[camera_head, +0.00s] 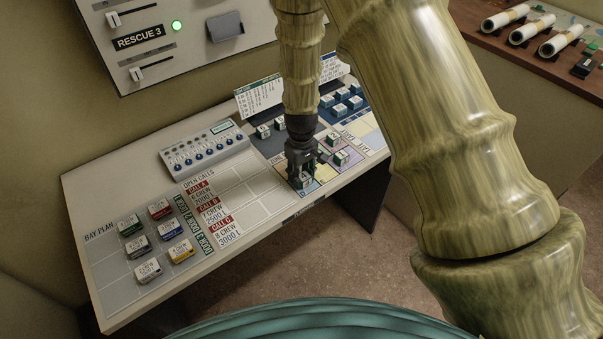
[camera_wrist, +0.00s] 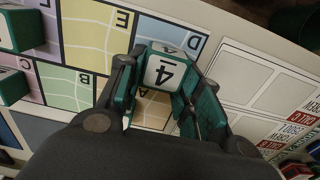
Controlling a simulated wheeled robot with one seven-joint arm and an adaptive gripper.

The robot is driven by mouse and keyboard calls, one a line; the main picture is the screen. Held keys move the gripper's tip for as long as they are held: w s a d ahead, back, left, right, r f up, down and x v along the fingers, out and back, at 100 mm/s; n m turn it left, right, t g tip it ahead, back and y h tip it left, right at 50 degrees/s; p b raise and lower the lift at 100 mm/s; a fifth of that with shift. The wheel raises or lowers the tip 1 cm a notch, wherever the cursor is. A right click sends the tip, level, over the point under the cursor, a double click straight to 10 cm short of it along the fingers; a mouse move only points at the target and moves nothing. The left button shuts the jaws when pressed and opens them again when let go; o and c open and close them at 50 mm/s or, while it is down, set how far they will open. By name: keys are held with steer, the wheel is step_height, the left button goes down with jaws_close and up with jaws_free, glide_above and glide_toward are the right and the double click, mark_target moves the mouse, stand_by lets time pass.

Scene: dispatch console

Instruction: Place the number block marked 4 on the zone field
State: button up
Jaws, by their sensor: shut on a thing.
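The number block marked 4 (camera_wrist: 163,72) is a white-faced cube with green sides. My gripper (camera_wrist: 158,84) is shut on it, one finger on each side, with the 4 facing the wrist camera. The zone field is a printed map of coloured lettered zones, with yellow E (camera_wrist: 95,30), blue D (camera_wrist: 170,32) and green B (camera_wrist: 68,90) showing. The block is over the D and A area and hides part of it; whether it touches the surface I cannot tell. In the head view my gripper (camera_head: 303,172) is low over the console's front edge.
Other number blocks (camera_head: 340,157) stand to the right of my gripper, on the map. More blocks stand on dark panels behind. A keypad unit (camera_head: 205,148) and several crew blocks (camera_head: 170,228) are on the left. The open calls grid (camera_head: 240,190) has bare cells.

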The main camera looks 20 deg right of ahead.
mark_target(301, 173)
steer(key=shift+f, duration=0.15)
steer(key=o, duration=0.9)
steer(key=shift+r+b, duration=1.9)
steer(key=shift+r, duration=4.25)
